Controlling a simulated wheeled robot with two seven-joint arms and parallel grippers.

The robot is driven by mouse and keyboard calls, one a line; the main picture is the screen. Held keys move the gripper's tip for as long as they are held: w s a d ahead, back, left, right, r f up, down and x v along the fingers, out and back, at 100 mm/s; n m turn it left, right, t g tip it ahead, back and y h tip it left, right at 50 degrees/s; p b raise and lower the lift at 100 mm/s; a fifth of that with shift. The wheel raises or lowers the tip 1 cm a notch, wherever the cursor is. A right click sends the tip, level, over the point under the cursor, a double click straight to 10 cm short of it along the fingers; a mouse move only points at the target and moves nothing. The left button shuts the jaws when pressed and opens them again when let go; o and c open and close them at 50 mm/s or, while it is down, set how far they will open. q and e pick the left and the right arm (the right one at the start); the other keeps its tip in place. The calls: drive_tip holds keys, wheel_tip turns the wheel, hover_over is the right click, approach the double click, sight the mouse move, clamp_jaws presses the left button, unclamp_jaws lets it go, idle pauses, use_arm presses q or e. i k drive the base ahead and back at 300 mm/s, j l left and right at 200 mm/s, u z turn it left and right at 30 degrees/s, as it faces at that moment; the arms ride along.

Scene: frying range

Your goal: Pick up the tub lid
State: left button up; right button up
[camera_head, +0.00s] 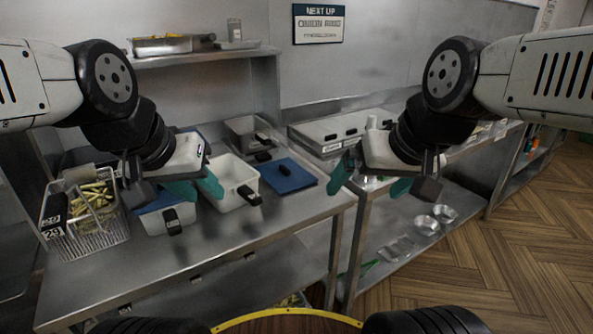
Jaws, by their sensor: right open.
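A flat blue lid (299,180) with a dark handle lies on the steel counter, right of an open white tub (233,200) with a black handle. Another container with a blue top (160,203) and a black handle stands left of that tub, partly hidden by my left gripper. My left gripper (196,190), with teal fingers, is over the gap between the two tubs; I cannot tell how far its fingers are apart. My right gripper (370,184) is open and empty, to the right of the blue lid, past the counter's right edge.
A wire basket of fries (92,207) stands at the counter's left. A grey pan (245,130) sits behind the tubs. A second steel table (345,122) stands at the right, with metal bowls (427,225) on its lower shelf. The counter's front is clear.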

sight(284, 175)
drive_tip(key=i+l, duration=0.3)
drive_tip(key=i+l+z, duration=0.15)
drive_tip(key=i, duration=0.35)
drive_tip(key=l, duration=0.1)
